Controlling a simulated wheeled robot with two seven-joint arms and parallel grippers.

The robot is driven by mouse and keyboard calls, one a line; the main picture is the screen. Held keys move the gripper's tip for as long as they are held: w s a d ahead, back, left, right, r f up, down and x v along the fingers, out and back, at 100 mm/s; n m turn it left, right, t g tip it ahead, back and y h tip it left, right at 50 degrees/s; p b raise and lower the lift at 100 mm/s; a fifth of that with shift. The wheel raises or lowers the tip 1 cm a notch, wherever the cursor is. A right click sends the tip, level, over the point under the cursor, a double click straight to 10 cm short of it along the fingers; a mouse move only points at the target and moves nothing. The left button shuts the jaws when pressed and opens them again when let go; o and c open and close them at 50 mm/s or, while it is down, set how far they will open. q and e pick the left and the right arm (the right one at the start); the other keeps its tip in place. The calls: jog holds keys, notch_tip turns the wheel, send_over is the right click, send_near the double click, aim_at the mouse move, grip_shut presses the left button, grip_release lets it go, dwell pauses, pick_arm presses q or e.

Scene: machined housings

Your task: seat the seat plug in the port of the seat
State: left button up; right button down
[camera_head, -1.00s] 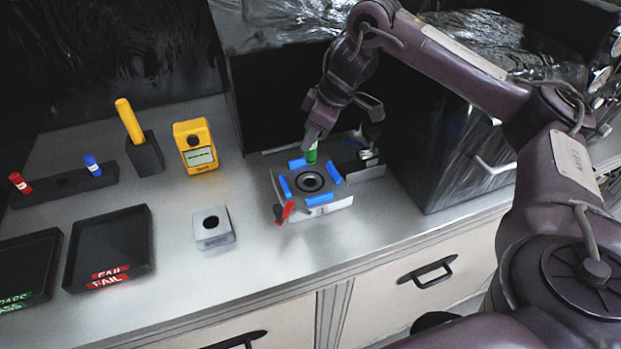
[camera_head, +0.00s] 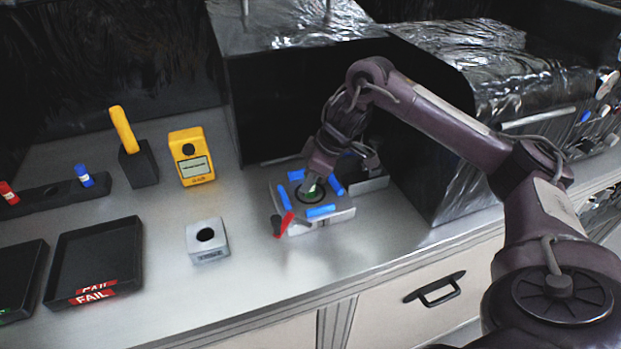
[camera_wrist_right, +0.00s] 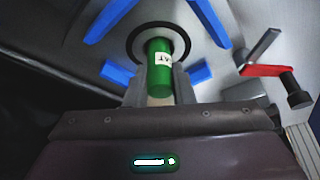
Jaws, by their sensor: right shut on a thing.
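The seat plug is a green cylinder with a white label; it shows in the right wrist view (camera_wrist_right: 159,66). My right gripper (camera_head: 312,181) is shut on it, and the fingers hide part of it in the head view. The seat is a grey metal block (camera_head: 340,213) with blue strips around a dark-ringed round port (camera_head: 300,200). The plug's far end is over or at the port ring (camera_wrist_right: 206,50); I cannot tell how deep it is. A red lever (camera_head: 287,223) sits at the seat's front left corner. My left gripper is not in view.
A small grey block with a hole (camera_head: 208,252) stands left of the seat. A yellow meter (camera_head: 192,165), a black holder (camera_head: 139,165) with a yellow handle, a rack (camera_head: 50,197) with red and blue plugs, and a FAIL tray (camera_head: 64,252) are further left. A dark cabinet stands right.

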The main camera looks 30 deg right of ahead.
jog(key=shift+f, duration=0.2)
jog(key=c, duration=1.5)
grip_release()
jog(key=shift+o, duration=1.2)
pick_arm(q)
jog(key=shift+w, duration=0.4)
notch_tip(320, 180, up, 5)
jog(key=p, duration=0.5)
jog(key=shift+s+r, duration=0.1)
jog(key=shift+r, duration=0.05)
pick_arm(e)
jog(key=v, duration=1.2)
jog(key=shift+r, duration=0.15)
